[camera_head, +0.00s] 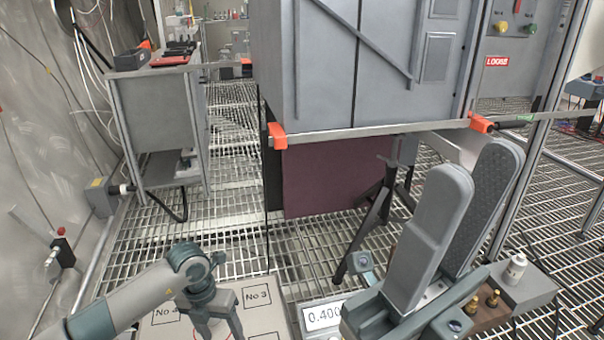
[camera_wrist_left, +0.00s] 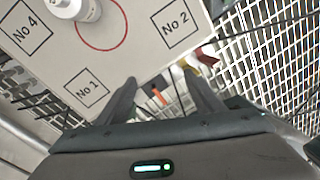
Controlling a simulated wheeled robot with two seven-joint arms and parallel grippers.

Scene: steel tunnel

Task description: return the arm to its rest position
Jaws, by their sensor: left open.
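My left arm comes in from the lower left in the head view. Its gripper (camera_head: 215,322) points down over a pale board (camera_head: 265,318) marked No 3 and No 4. In the left wrist view the two left fingers (camera_wrist_left: 162,88) stand apart with nothing between them. Beyond them is the board with No 1, No 2, No 4 and a red circle. A white rounded object (camera_wrist_left: 80,8) by the circle is cut off by the top edge. My right gripper (camera_head: 478,165) is raised at the right of the head view, its two grey fingers apart and empty.
A display reading 0.400 (camera_head: 323,316) is beside the board. A white bottle (camera_head: 515,268) and brass pieces (camera_head: 472,305) stand at the lower right. A large grey cabinet (camera_head: 325,65) is ahead, a grey side cabinet (camera_head: 160,120) at left.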

